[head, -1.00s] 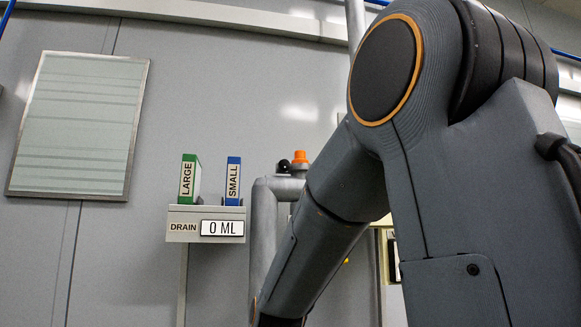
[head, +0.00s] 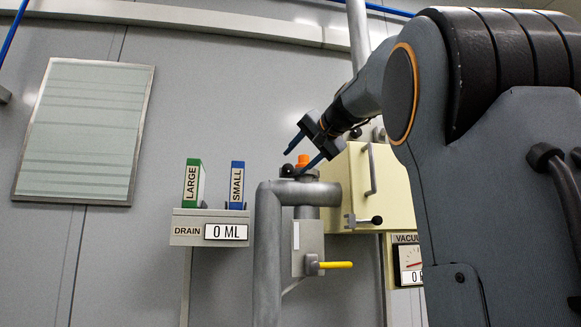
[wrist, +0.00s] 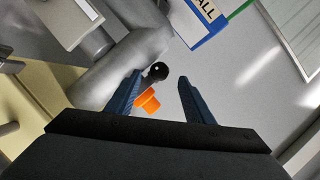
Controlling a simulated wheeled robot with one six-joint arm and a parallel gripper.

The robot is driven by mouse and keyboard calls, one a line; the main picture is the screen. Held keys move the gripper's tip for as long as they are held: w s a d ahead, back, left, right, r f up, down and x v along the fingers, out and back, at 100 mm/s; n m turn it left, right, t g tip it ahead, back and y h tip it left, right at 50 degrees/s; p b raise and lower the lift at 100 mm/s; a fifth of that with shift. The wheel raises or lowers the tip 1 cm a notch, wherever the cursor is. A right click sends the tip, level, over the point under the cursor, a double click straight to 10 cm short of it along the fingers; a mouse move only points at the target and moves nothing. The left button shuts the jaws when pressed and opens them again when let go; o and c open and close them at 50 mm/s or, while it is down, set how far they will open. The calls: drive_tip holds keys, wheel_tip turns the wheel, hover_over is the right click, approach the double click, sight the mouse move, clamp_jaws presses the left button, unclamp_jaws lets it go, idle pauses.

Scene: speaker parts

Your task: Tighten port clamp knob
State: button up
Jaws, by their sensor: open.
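A small black ball knob (head: 287,170) and an orange cap (head: 302,160) sit on top of a grey pipe port (head: 313,175). Which part is the clamp knob is not labelled. My gripper (head: 295,162) is open, pointing down and left at this port, with nothing in its jaws. In the wrist view my gripper (wrist: 158,78) has its blue fingers apart. The black ball (wrist: 157,71) shows between the fingertips, nearer the left one. I cannot tell any contact.
A cream box (head: 351,180) with a handle and a black-ended lever (head: 376,220) stands right of the port. Below are a yellow valve lever (head: 335,265) and a vacuum gauge (head: 410,258). A thick grey pipe (head: 267,250) rises in front.

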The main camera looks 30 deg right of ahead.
sight(289, 169)
drive_tip(key=shift+p+x, duration=0.75)
drive_tip(key=shift+x, duration=1.95)
drive_tip(key=c, duration=1.1)
drive_tip(key=shift+o, duration=0.2)
drive_tip(key=shift+f+b, duration=0.15)
drive_tip(key=shift+b, duration=0.25)
